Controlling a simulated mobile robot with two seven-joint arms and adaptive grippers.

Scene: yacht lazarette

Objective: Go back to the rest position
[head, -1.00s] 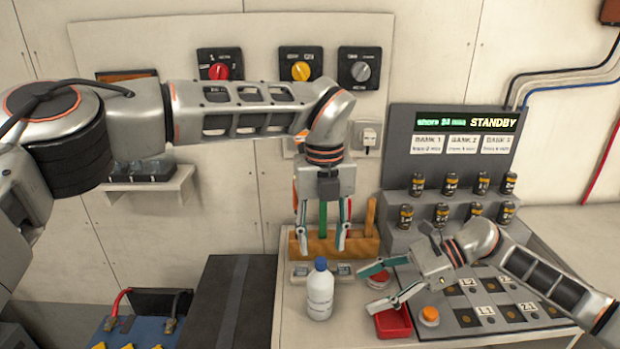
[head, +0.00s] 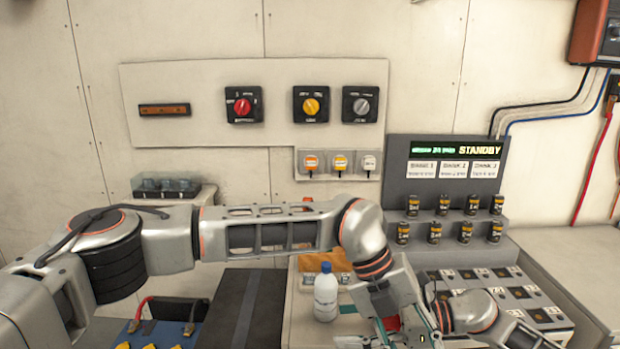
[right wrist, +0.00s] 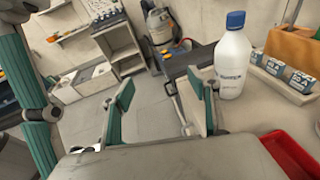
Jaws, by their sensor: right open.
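My right gripper (head: 364,336) is low in the head view, partly cut off by the bottom edge. In the right wrist view its two teal fingers (right wrist: 160,108) are apart with nothing between them. My left arm reaches across from the left, and its gripper (head: 394,300) points down right beside the right hand. The left fingertips are overlapped and hard to make out, so I cannot tell their opening. Teal and grey gripper parts at the left of the right wrist view appear to be the left gripper's, close by.
A white bottle with a blue cap (head: 325,296) stands upright near both grippers; it also shows in the right wrist view (right wrist: 232,65). A red tray (right wrist: 291,156) is close to the right gripper. The battery console (head: 450,185) reads STANDBY behind.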

